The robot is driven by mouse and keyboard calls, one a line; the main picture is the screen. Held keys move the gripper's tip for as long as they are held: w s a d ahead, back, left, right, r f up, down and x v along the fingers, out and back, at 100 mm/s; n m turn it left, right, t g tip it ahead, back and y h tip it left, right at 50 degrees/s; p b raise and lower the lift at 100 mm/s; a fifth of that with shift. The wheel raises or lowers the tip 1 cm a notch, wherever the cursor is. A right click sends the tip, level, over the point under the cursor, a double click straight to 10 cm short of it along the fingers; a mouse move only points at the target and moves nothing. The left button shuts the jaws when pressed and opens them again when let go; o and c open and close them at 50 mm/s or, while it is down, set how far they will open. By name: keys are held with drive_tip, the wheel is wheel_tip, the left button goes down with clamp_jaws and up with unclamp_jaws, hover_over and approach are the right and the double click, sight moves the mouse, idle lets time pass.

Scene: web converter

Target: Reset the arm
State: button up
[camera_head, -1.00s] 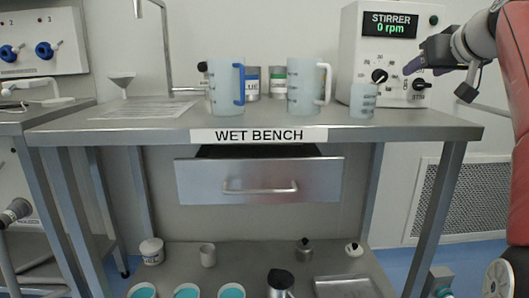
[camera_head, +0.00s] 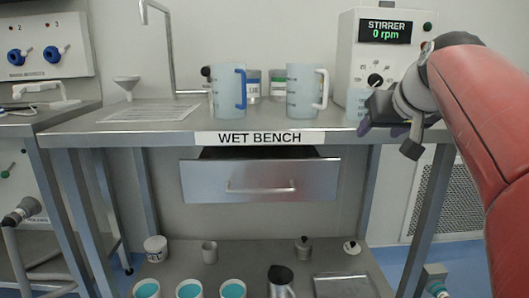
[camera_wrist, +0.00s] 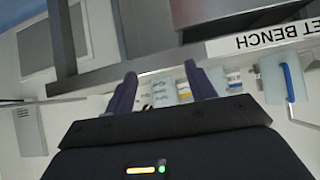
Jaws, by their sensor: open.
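My gripper (camera_head: 382,128) is at the right front edge of the wet bench (camera_head: 130,127), in front of the stirrer and partly over a small translucent beaker (camera_head: 356,101). In the wrist view its two purple fingers (camera_wrist: 163,92) stand apart with nothing held between them. The small beaker shows beyond the gap in the wrist view. The stirrer box (camera_head: 345,58) stands behind, its display reading 0 rpm. My arm hides its right side and lower right knob.
A jug with a blue handle (camera_head: 227,92) and a jug with a white handle (camera_head: 303,92) stand on the bench, with lidded jars behind. A drawer (camera_head: 258,178) sits slightly open below. The lower shelf holds several teal-filled pots, a grey kettle-like jug (camera_head: 280,280) and a tray.

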drive_tip(key=s+a+f+g+p, duration=0.1)
drive_tip(key=s+a+f+g, duration=0.1)
drive_tip(key=s+f, duration=0.9)
drive_tip(key=s+a+f+g+p, duration=0.2)
drive_tip(key=s+a+f, duration=0.3)
drive_tip(key=s+f, duration=0.7)
wheel_tip(320, 180, down, 3)
drive_tip(key=shift+a+r+g, duration=0.15)
drive_tip(key=shift+g, duration=0.25)
